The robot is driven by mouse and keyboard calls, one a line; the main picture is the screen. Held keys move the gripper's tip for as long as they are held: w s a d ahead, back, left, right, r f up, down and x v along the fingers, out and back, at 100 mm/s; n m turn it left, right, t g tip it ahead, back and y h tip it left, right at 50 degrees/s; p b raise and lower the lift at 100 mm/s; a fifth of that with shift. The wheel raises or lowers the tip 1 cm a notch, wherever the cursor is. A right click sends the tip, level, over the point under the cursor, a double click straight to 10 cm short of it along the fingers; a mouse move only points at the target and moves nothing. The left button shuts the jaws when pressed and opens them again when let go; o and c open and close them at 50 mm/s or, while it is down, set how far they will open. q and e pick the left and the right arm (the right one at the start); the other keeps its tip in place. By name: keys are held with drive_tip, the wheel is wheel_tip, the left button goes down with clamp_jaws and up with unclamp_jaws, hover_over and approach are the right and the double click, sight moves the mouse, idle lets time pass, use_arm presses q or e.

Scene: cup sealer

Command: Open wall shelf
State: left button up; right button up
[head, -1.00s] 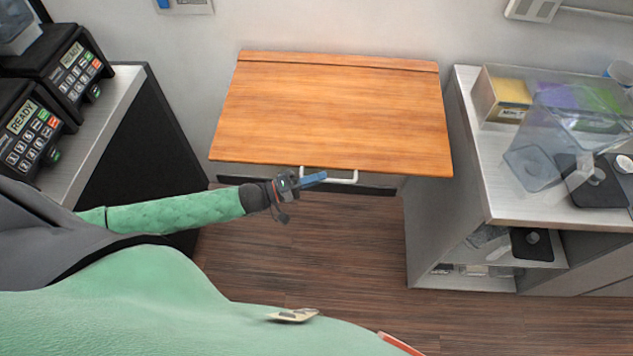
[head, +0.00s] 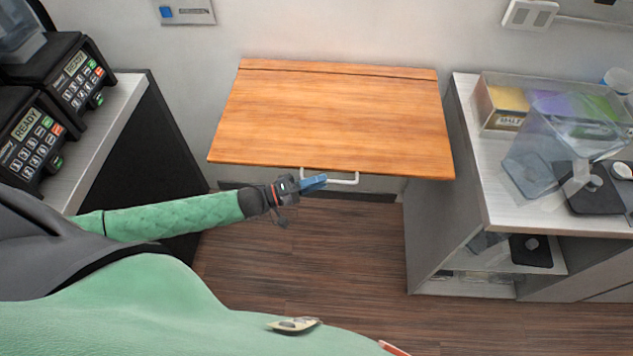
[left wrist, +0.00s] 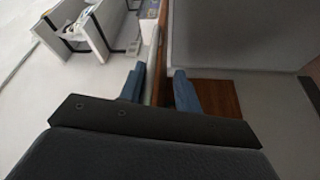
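The wall shelf shows as an orange-brown wooden panel (head: 330,115) against the back wall in the head view, with a white bar handle (head: 345,181) on its front edge. My left gripper (head: 315,182) is at the left part of this handle. In the left wrist view its two blue fingers (left wrist: 158,88) stand apart, with a thin pale strip and a brown panel edge between or just beyond them. I cannot tell whether the fingers touch the handle. My right gripper is not in view.
A counter with black keypad machines (head: 75,75) stands at the left. A grey cabinet (head: 460,170) at the right carries a clear container (head: 530,160) and boxes. The wooden floor (head: 330,260) below the panel is clear.

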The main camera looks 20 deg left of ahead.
use_arm(q)
drive_tip(key=v, duration=0.7)
drive_tip(key=shift+s+a+p, duration=0.25)
drive_tip(key=shift+a+p, duration=0.05)
drive_tip(key=shift+p, duration=0.15)
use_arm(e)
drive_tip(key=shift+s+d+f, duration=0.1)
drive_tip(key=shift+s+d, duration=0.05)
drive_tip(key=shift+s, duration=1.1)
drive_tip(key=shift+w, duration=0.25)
